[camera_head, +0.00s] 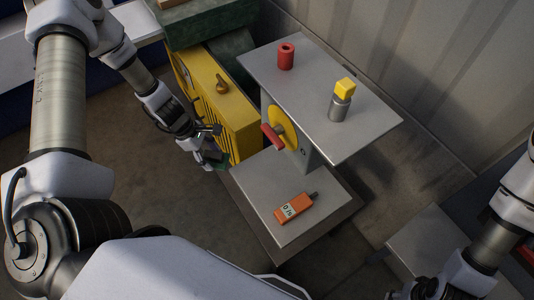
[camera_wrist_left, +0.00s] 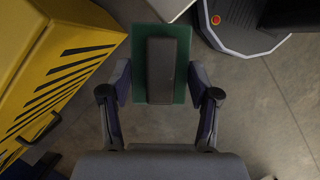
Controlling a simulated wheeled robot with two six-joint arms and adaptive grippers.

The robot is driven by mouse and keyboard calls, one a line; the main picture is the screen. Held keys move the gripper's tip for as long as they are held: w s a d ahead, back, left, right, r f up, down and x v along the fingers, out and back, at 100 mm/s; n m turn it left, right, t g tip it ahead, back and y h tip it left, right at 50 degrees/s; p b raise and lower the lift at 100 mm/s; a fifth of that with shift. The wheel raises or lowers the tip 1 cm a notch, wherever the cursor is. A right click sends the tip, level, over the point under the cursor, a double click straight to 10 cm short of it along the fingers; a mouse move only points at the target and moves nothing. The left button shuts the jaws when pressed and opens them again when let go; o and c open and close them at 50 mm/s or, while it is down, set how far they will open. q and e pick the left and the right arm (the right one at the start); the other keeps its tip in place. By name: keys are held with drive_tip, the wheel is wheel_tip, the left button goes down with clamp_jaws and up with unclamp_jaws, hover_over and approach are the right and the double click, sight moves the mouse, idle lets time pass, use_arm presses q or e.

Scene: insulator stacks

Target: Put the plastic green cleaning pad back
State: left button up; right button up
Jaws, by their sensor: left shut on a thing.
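The green cleaning pad (camera_wrist_left: 184,40) shows in the left wrist view as a flat green sheet with a dark grey block handle (camera_wrist_left: 161,70) on it. My left gripper (camera_wrist_left: 161,93) is shut on the handle, with a finger at each side. In the head view only a bit of the pad (camera_head: 222,165) shows, and my left gripper (camera_head: 212,152) hides most of it. The gripper is beside the yellow cabinet's lower front, left of the lower grey shelf. My right gripper (camera_head: 412,291) is at the bottom edge, partly cut off, and its fingers are unclear.
The yellow cabinet (camera_head: 208,75) has black stripes and stands close to the gripper. A grey stand (camera_head: 322,91) bears a red cylinder (camera_head: 286,56) and a yellow cube (camera_head: 345,87) on a grey cylinder. An orange meter (camera_head: 294,208) lies on the lower shelf (camera_head: 280,176). Bare floor is left.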

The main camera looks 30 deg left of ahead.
sight(263, 176)
use_arm(q)
drive_tip(key=d+b, duration=0.3)
drive_tip(key=w+d+f+b, duration=0.1)
drive_tip(key=d+b, duration=0.5)
drive_tip(key=shift+w+f, duration=0.25)
drive_tip(key=shift+w, duration=0.15)
drive_tip(key=d, duration=0.1)
drive_tip(key=d+b, duration=0.1)
drive_tip(key=d+r, duration=0.1)
drive_tip(key=shift+w+d+b, duration=0.25)
drive_tip(key=shift+w+b, duration=0.1)
drive_tip(key=shift+b, duration=0.05)
drive_tip(key=d, duration=0.1)
drive_tip(key=d+f+b, duration=0.1)
drive_tip(key=shift+w+d+b, duration=0.2)
drive_tip(key=shift+d+b, duration=0.1)
drive_tip(key=shift+d, duration=0.05)
drive_tip(key=shift+w+d+f, duration=0.1)
drive_tip(key=shift+f, duration=0.2)
drive_tip(key=o, duration=1.5)
drive_tip(key=shift+c, duration=0.2)
drive_tip(key=shift+r, duration=0.1)
